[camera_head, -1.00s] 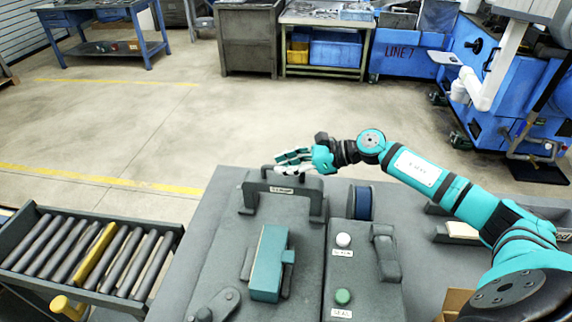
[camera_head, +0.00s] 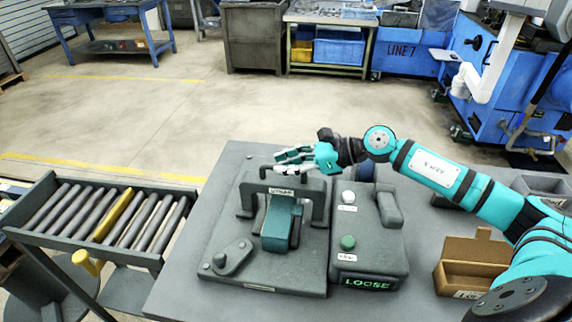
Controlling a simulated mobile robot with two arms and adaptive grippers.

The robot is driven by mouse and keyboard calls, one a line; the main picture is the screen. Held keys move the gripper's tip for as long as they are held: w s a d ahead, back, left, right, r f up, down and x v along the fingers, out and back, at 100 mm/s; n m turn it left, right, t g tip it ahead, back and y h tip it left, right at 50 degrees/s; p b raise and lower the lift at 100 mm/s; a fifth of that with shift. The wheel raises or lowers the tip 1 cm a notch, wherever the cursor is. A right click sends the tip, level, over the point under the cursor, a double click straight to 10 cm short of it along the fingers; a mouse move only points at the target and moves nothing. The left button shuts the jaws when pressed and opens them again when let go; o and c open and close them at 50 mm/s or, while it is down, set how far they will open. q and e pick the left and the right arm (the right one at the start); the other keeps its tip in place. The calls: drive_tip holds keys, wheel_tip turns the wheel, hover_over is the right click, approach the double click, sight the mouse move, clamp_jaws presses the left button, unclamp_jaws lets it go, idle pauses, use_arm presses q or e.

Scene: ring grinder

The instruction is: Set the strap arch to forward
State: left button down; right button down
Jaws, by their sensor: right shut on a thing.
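The strap arch (camera_head: 314,191) is a dark grey arch with a small label on its crossbar and a handle on top. It stands upright on the grey fixture plate (camera_head: 222,235) and spans the far part of a teal block (camera_head: 276,232). My right gripper (camera_head: 291,161) is at the top of the arch, shut on its handle; the fingers partly hide the handle. My left gripper is not in view.
Right of the arch, a grey control box (camera_head: 378,238) carries a white button, a green button and a display reading LOOSE. A brown open box (camera_head: 470,263) sits at the right. A roller conveyor (camera_head: 100,215) stands left of the table.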

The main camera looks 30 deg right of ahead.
sight(314, 185)
drive_tip(key=c, duration=1.6)
unclamp_jaws()
drive_tip(key=shift+s+a+f, duration=0.15)
drive_tip(key=shift+c, duration=0.2)
drive_tip(key=shift+o, duration=1.8)
drive_tip(key=shift+s, duration=0.1)
drive_tip(key=shift+d+r, duration=0.2)
drive_tip(key=shift+d, duration=0.1)
drive_tip(key=v, duration=0.6)
drive_tip(key=shift+s+d, duration=0.2)
drive_tip(key=shift+s, duration=0.15)
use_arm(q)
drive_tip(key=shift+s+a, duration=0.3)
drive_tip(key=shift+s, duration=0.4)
use_arm(e)
drive_tip(key=shift+v, duration=2.35)
drive_tip(key=shift+r, duration=0.15)
